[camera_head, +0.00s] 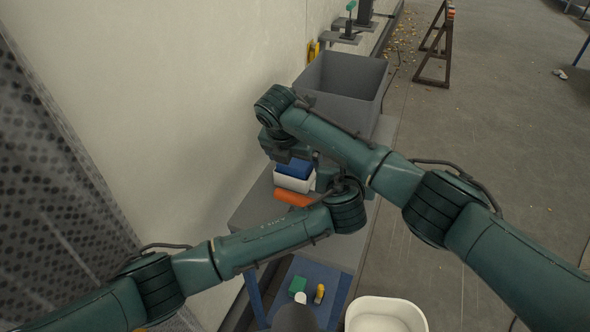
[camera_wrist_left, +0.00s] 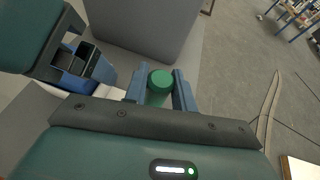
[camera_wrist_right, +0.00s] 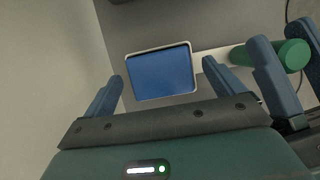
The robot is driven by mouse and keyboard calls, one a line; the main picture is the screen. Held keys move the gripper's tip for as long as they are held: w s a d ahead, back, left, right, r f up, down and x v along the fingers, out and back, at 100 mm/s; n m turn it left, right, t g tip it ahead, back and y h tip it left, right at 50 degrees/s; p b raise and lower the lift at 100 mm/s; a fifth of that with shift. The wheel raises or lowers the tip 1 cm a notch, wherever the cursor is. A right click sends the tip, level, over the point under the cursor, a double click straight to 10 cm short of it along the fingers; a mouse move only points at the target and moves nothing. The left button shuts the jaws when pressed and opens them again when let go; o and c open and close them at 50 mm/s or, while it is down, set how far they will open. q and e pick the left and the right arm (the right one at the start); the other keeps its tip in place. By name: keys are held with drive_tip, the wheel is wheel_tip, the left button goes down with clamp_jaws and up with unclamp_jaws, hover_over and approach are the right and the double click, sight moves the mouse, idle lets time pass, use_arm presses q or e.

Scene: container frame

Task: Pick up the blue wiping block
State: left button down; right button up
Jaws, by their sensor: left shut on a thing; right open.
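The blue wiping block (camera_head: 293,168) sits in the top of a small white container (camera_head: 296,184) on the grey bench. In the right wrist view the block (camera_wrist_right: 160,74) lies flat inside the white rim. My right gripper (camera_wrist_right: 162,70) is open, with one finger on each side of the block; I cannot tell whether they touch it. My left gripper (camera_wrist_left: 159,75) is shut on a green cylinder (camera_wrist_left: 160,83). The cylinder also shows in the right wrist view (camera_wrist_right: 285,55), to the right of the block. In the head view my arms partly hide both grippers.
An orange object (camera_head: 292,197) lies in front of the white container. A large grey bin (camera_head: 343,84) stands behind. A pale wall (camera_head: 190,90) is close on the left. A blue tray (camera_head: 335,295) with small items and a white tub (camera_head: 386,314) are nearer me.

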sight(294, 162)
drive_tip(key=shift+c, duration=0.4)
drive_tip(key=c, duration=1)
use_arm(q)
drive_tip(key=c, duration=1.1)
unclamp_jaws()
drive_tip(key=shift+o, duration=0.2)
use_arm(e)
wheel_tip(294, 162, up, 10)
drive_tip(key=shift+r, duration=0.1)
drive_tip(key=shift+c, duration=0.2)
use_arm(q)
drive_tip(key=shift+s, duration=0.1)
